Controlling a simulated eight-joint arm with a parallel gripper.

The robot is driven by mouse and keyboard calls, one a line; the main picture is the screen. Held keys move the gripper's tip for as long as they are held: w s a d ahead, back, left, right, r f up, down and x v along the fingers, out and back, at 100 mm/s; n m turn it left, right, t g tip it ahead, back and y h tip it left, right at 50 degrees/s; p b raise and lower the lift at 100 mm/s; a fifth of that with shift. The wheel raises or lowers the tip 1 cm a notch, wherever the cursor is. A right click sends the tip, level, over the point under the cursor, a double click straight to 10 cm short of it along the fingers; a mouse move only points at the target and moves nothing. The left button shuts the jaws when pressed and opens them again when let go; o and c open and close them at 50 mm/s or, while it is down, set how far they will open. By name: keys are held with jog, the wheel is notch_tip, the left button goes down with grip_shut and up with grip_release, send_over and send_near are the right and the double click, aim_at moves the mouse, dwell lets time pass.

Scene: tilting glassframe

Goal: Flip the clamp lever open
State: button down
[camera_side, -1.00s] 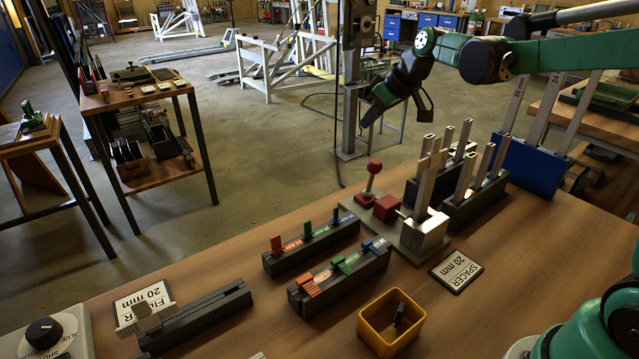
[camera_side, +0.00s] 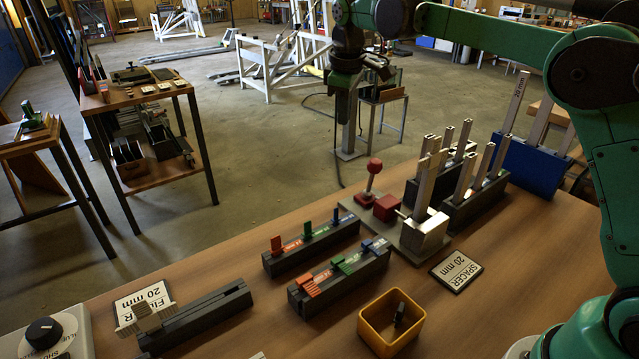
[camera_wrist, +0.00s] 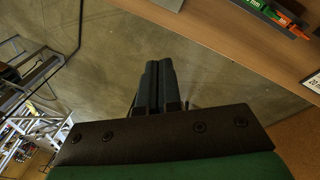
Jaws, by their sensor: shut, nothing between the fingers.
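The clamp lever (camera_side: 372,176) has a red ball knob on a short grey stem and stands nearly upright on a grey base plate (camera_side: 350,203). A red block (camera_side: 387,207) sits beside it on the same plate, with a metal block (camera_side: 424,232) holding an upright bar just to the right. My gripper (camera_side: 342,115) points down, shut and empty, above and to the left of the knob in the side view, clearly apart from it. In the wrist view my fingers (camera_wrist: 158,66) are together; the lever is not in that view.
Dark racks (camera_side: 330,285) with coloured tabs stand on the bench, with a yellow bin (camera_side: 362,326) in front. Dark holders with upright metal bars and a blue holder (camera_side: 532,165) stand at the right.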

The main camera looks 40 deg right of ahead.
aim_at(368, 167)
jog(key=s+d+f, duration=0.2)
jog(key=d+f, duration=0.1)
jog(key=f, duration=0.5)
jog(key=shift+f, duration=0.15)
jog(key=shift+s+t, duration=0.7)
jog(key=shift+s, duration=0.55)
